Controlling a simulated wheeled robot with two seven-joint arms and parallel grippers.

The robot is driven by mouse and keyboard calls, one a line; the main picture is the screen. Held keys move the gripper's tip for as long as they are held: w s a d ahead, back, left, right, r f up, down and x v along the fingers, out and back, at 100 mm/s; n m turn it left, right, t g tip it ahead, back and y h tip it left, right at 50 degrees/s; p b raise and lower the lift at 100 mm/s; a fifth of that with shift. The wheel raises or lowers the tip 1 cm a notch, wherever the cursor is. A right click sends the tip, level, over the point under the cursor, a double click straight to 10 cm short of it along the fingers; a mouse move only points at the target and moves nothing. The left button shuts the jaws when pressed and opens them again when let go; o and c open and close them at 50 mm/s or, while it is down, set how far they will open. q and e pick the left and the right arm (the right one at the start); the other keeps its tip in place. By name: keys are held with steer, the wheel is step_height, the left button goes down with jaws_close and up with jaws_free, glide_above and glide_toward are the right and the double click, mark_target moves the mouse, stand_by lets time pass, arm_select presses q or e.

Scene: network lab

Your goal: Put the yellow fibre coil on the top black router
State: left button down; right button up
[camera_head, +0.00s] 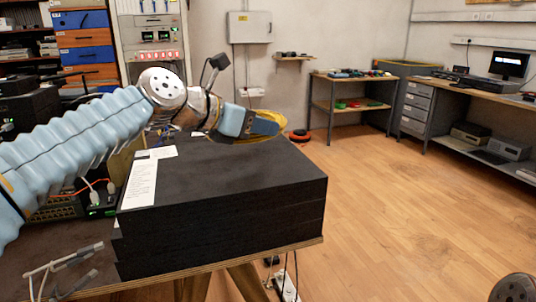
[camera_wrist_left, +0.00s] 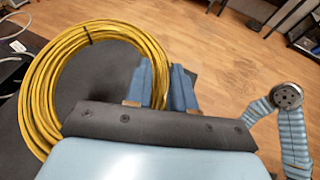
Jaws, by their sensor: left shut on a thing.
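The yellow fibre coil (camera_head: 277,117) is in my left gripper (camera_head: 264,125), near the far right corner of the router stack in the head view. In the left wrist view the coil (camera_wrist_left: 42,80) is a wide ring with a dark tie. Its right side passes between the blue fingers of my left gripper (camera_wrist_left: 160,84), which is shut on it. The top black router (camera_head: 235,176) is flat and tops a stack of several black routers. The coil appears above the dark surface; the exact gap is unclear. My right gripper is out of view.
A white paper strip (camera_head: 139,183) lies along the stack's left side. The stack stands on a wooden-edged table (camera_head: 190,276). Cables and network gear (camera_head: 97,198) crowd the left. Loose grey leads (camera_head: 62,266) lie at the front left. The wooden floor at right is open.

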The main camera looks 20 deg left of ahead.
mark_target(269, 138)
arm_select(q)
steer(key=w+f, duration=0.1)
steer(key=f, duration=0.1)
steer(key=w+f, duration=0.1)
steer(key=shift+w+d+f, duration=0.4)
steer(key=shift+w+d+f+b, duration=0.15)
steer(key=shift+f+b, duration=0.3)
steer(key=shift+f, duration=0.45)
steer(key=shift+w+a+f+b, duration=0.1)
steer(key=shift+f+b, duration=0.35)
steer(key=shift+f, duration=0.45)
steer(key=shift+f, duration=0.1)
steer(key=c, duration=0.9)
jaws_free()
steer(key=shift+c, duration=0.2)
steer(key=v, duration=1.2)
steer(key=shift+d, duration=0.1)
